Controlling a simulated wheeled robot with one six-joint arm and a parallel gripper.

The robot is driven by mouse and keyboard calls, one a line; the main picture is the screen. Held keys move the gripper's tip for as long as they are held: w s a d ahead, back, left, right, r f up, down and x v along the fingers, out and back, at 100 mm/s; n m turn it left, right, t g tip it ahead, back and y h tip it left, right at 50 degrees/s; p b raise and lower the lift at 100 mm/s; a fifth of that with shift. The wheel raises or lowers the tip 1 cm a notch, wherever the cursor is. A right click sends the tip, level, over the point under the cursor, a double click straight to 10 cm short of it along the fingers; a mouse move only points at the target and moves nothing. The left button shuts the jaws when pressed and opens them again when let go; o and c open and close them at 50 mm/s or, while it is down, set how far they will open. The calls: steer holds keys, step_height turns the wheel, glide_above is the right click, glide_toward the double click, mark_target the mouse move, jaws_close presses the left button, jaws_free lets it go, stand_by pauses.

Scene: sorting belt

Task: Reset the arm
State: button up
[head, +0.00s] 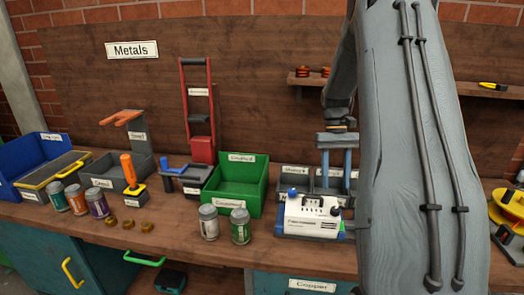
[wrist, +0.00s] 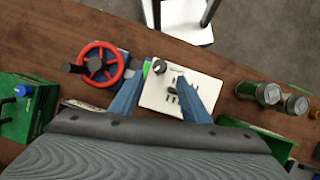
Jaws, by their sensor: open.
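My gripper (head: 337,178) hangs from my raised arm at the right of the head view. Its two blue fingers are apart, with nothing seen between them. It is above or just behind a white boxy device (head: 308,217) with dark and blue knobs, which stands on the bench. In the wrist view my gripper (wrist: 160,100) is open, and the white device (wrist: 180,85) shows between and beyond the fingers. I cannot tell the exact height of the fingers above it. My forearm hides the bench behind it.
The wooden bench (head: 170,232) holds a green bin (head: 240,188), a blue bin (head: 35,160), several cans, including a green one (head: 241,226), and an orange-handled tool (head: 129,172). A red wheel (wrist: 101,65) is beside the gripper in the wrist view. A shelf (head: 310,81) is behind.

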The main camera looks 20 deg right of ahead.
steer(key=s+a+n+t+h, duration=0.2)
steer(key=s+a+t, duration=0.1)
steer(key=a, duration=1.5)
steer(key=s+a+f+n+t, duration=0.2)
steer(key=s+a, duration=0.7)
steer(key=a, duration=0.2)
steer(key=shift+a+t+b, duration=0.15)
steer(key=shift+t+b, duration=0.15)
steer(key=shift+b, duration=0.1)
steer(key=shift+c, duration=0.5)
